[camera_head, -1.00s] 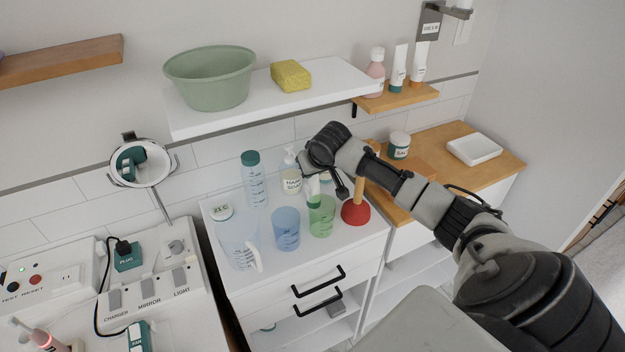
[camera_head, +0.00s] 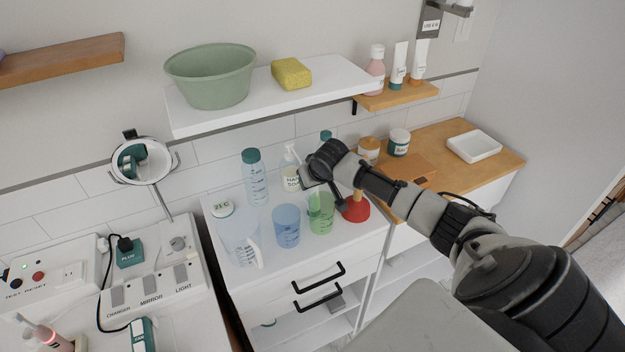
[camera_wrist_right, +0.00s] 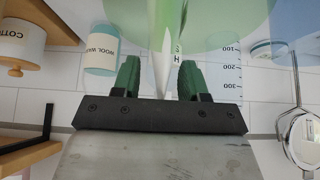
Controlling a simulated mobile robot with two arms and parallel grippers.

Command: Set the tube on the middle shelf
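A white tube (camera_wrist_right: 160,45) shows in the right wrist view, between the two green fingers of my right gripper (camera_wrist_right: 160,80). The fingers stand apart, with small gaps visible beside the tube. In the head view my right gripper (camera_head: 326,188) is just above the green cup (camera_head: 321,214), and the arm hides the tube. A white shelf (camera_head: 340,78) holds a green basin and a yellow sponge. A small wooden shelf (camera_head: 408,97) to its right holds a pink bottle and two white tubes. Another wooden shelf (camera_head: 60,60) is at upper left. My left gripper is out of view.
A blue cup (camera_head: 286,226), a clear jug (camera_head: 238,243), a teal-capped bottle (camera_head: 255,178) and a soap pump (camera_head: 291,172) crowd the cabinet top. A red plunger (camera_head: 356,208) stands right of the green cup. Jars (camera_head: 398,143) and a white tray (camera_head: 473,147) are farther right.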

